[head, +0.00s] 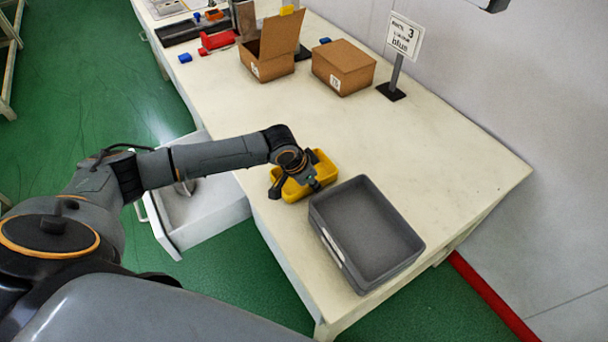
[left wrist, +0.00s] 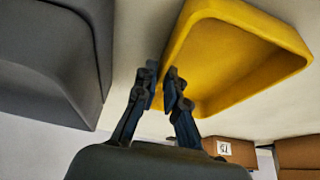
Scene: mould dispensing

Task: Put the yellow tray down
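The yellow tray (head: 308,176) is at the near edge of the pale table, just left of a grey bin. It is empty where I can see inside it. My left gripper (head: 297,180) is over it and hides part of it. In the left wrist view the fingers (left wrist: 162,88) are closed on one side wall of the yellow tray (left wrist: 240,55), one finger on each side. I cannot tell whether the tray's underside touches the table. My right gripper is in neither view.
The empty grey bin (head: 368,232) stands close beside the tray; it also shows in the left wrist view (left wrist: 50,60). Cardboard boxes (head: 343,66) and a sign (head: 404,38) stand farther back. An open drawer (head: 200,208) juts out at the left. The table middle is clear.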

